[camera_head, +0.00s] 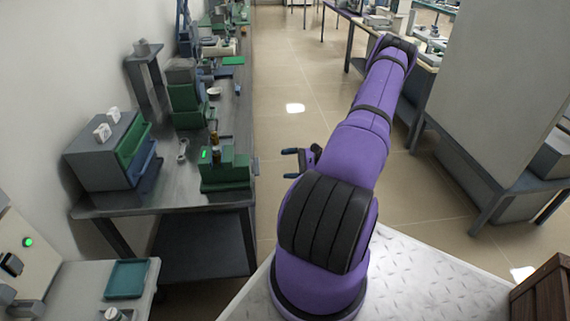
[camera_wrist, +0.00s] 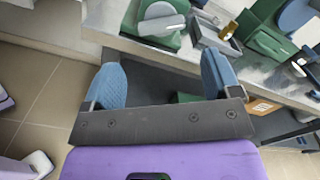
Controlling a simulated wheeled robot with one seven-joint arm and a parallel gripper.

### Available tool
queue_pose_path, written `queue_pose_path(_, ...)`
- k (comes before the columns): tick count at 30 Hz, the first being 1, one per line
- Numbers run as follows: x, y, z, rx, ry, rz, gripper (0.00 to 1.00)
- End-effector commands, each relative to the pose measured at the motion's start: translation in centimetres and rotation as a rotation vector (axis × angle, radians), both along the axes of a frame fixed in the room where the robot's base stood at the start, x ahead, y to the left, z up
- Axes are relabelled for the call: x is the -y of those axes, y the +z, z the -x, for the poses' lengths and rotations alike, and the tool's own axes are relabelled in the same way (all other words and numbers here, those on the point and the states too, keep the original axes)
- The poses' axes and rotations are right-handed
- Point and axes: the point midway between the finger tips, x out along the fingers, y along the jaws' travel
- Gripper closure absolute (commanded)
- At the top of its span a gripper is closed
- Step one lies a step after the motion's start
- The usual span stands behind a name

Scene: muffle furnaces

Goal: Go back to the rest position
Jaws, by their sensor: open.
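My purple arm stands in the middle of the head view, reaching up and away and bending back. My gripper (camera_head: 288,163) shows to the left of the arm, over the floor beside the left workbench. In the wrist view my gripper (camera_wrist: 163,75) has its two blue fingers spread wide apart with nothing between them. Beyond the fingers lie the edge of a grey bench (camera_wrist: 160,48) and a green device with a light grey top (camera_wrist: 155,18). Part of the arm hides the gripper's base in the head view.
The left bench (camera_head: 140,203) holds a drawer cabinet (camera_head: 88,160), a green device with a lit display (camera_head: 226,172) and a wrench-like tool (camera_head: 183,150). A teal tray (camera_head: 127,278) lies front left. A large grey cabinet (camera_head: 495,90) stands right. The floor aisle (camera_head: 290,70) is clear.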

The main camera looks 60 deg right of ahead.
Motion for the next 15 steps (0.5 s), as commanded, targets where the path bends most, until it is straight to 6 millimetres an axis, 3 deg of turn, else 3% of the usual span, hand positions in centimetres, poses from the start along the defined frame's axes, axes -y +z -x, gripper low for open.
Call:
queue_pose_path(11, -0.1, 0.2, -0.1, -0.001, 0.005, 0.004, 0.17)
queue_pose_path(15, -0.6, 1.8, -0.9, -0.017, 0.060, 0.044, 0.17)
